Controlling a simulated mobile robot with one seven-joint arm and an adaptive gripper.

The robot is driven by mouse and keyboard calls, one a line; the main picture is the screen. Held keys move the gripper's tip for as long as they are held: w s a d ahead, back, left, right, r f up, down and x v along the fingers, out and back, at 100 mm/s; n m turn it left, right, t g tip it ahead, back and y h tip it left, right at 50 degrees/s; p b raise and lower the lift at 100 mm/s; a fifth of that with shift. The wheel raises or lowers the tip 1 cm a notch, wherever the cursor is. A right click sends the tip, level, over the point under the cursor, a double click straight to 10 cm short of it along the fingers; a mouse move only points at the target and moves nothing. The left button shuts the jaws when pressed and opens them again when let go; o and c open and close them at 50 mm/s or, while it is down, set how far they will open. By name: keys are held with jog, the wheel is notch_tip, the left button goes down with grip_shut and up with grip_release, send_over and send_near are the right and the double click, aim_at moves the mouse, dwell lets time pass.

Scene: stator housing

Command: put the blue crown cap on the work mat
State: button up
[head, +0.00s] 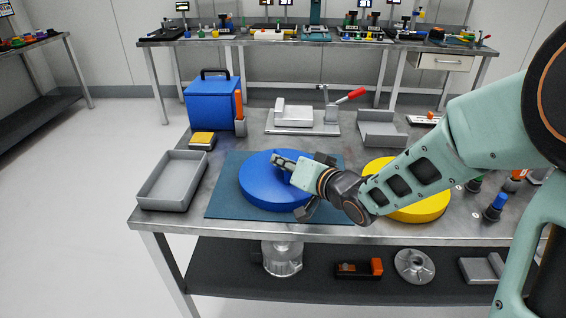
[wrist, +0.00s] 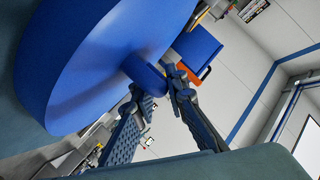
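The blue crown cap (head: 262,190) is a large, thick blue disc with a small knob. It lies flat over the teal work mat (head: 222,198), and I see no clear gap between them. In the wrist view the cap (wrist: 95,55) fills the upper left, and its knob (wrist: 145,73) stands out from the face. My gripper (head: 284,164) is over the middle of the cap. In the wrist view its fingertips (wrist: 153,82) sit on either side of the knob and look closed on it. My wrist hides part of the cap's right side.
A yellow disc (head: 425,208) lies to the right, partly behind my arm. A grey tray (head: 146,203) stands left of the mat. Behind are a blue box (head: 210,104), a fixture with a red handle (head: 345,97) and a grey bracket (head: 383,138). Small pegs (head: 494,208) stand at the right.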

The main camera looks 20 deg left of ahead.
jog(key=o, duration=0.4)
jog(key=shift+o, duration=0.2)
jog(key=shift+r, duration=0.2)
notch_tip(320, 180, up, 3)
jog(key=p, duration=0.2)
send_over(305, 195)
jog(key=shift+f, duration=0.1)
jog(key=shift+b+v, duration=0.85)
jog(key=shift+v, duration=0.35)
jog(key=shift+r, duration=0.25)
